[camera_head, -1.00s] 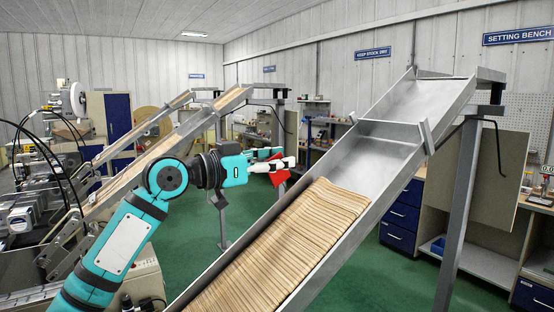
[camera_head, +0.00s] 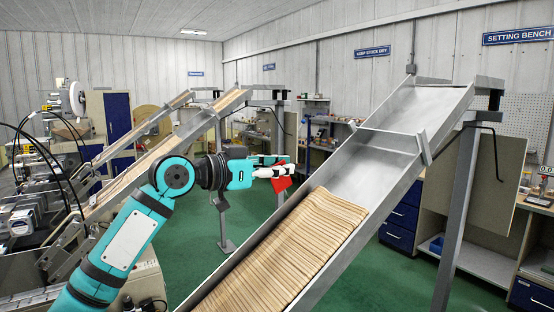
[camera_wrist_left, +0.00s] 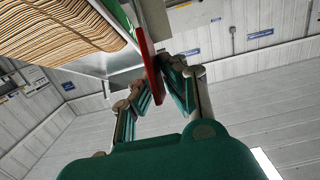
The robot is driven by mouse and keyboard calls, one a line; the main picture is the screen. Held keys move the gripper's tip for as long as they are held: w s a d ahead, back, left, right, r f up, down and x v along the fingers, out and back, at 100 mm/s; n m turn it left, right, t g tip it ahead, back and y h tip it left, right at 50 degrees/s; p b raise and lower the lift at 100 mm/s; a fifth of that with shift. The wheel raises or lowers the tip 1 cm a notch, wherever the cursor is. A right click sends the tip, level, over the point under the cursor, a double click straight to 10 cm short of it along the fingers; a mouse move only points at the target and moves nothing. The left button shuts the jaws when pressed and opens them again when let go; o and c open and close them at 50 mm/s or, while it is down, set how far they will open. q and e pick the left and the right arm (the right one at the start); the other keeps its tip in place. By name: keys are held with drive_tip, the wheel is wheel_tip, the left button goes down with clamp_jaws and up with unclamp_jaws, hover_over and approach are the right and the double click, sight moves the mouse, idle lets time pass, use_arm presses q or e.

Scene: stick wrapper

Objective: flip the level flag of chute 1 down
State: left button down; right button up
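A red flag (camera_head: 282,184) stands at the left side wall of the nearest metal chute (camera_head: 375,165). Its chute number cannot be read. My left gripper (camera_head: 276,170) reaches in from the left beside that wall, with its fingers at the flag. In the left wrist view the red flag (camera_wrist_left: 152,72) lies between the two fingertips of my left gripper (camera_wrist_left: 156,72), which look closed against its two faces. The fingers hide part of the flag, and its pivot is not clear. My right gripper is not in view.
Wooden sticks (camera_head: 285,250) fill the lower part of the near chute; its upper part is bare metal. Another chute (camera_head: 165,150) and machines stand at the left. A grey support post (camera_head: 460,215) and a bench are at the right. Green floor shows between the chutes.

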use_arm(q)
drive_tip(key=d+y+p, duration=0.1)
drive_tip(key=p, duration=0.1)
drive_tip(key=w+d+r+g+p, duration=0.1)
drive_tip(key=p, duration=0.2)
drive_tip(key=shift+w+r+y, duration=0.1)
drive_tip(key=shift+r+y, duration=0.15)
drive_tip(key=shift+y, duration=0.15)
drive_tip(key=shift+w+d+f+g+y+p, duration=0.35)
drive_tip(key=shift+w+d+f+g+y, duration=0.35)
drive_tip(key=shift+d+g+y, duration=0.3)
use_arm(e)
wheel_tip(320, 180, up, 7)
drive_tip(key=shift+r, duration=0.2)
use_arm(q)
drive_tip(key=shift+a, duration=0.15)
drive_tip(key=c, duration=1.5)
unclamp_jaws()
drive_tip(key=shift+r, duration=0.1)
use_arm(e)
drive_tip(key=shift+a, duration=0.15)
use_arm(q)
drive_tip(key=v, duration=1.2)
drive_tip(key=shift+s, duration=0.1)
